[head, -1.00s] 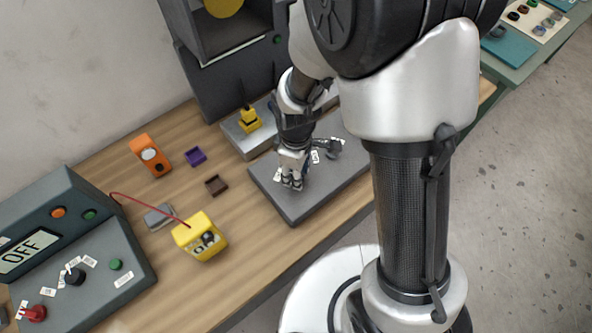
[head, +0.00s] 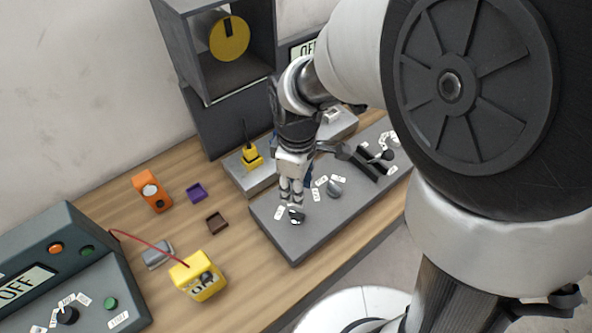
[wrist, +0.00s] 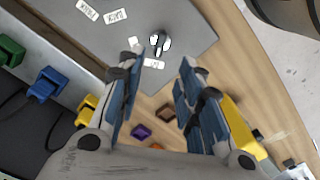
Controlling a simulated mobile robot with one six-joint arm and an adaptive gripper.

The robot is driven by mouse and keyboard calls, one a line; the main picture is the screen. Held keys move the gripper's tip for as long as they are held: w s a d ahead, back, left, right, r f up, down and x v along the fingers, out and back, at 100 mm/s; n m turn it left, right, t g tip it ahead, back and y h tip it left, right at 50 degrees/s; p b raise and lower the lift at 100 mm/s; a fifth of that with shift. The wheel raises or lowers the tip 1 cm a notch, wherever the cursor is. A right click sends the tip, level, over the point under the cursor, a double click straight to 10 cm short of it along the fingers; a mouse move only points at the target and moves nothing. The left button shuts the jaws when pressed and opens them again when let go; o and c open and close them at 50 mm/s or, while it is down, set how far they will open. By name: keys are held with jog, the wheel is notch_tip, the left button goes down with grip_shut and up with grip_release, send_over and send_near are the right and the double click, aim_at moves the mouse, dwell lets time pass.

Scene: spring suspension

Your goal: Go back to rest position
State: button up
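My gripper (head: 291,198) hangs pointing down above the grey panel (head: 297,243) on the bench. In the wrist view its two blue-padded fingers (wrist: 163,68) stand apart with nothing between them. Below the fingertips, a small black-and-white knob (head: 296,216) sits on the panel near its left end. The knob also shows in the wrist view (wrist: 160,42), beyond the fingertips and apart from them.
A grey knob (head: 334,188) and black levers (head: 368,160) stand farther right on the panel. An orange device (head: 151,191), purple tray (head: 197,193), brown tray (head: 217,223) and yellow meter (head: 198,277) lie left. A dark machine cabinet (head: 237,112) stands behind.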

jog(key=shift+r, duration=0.35)
jog(key=s+d+r+m+t, duration=0.4)
jog(key=s+d+r+m, duration=0.6)
jog(key=s+r+m, duration=0.3)
jog(key=shift+s+d+r+t, duration=0.2)
jog(key=shift+s+d+t, duration=0.1)
jog(key=shift+d, duration=0.1)
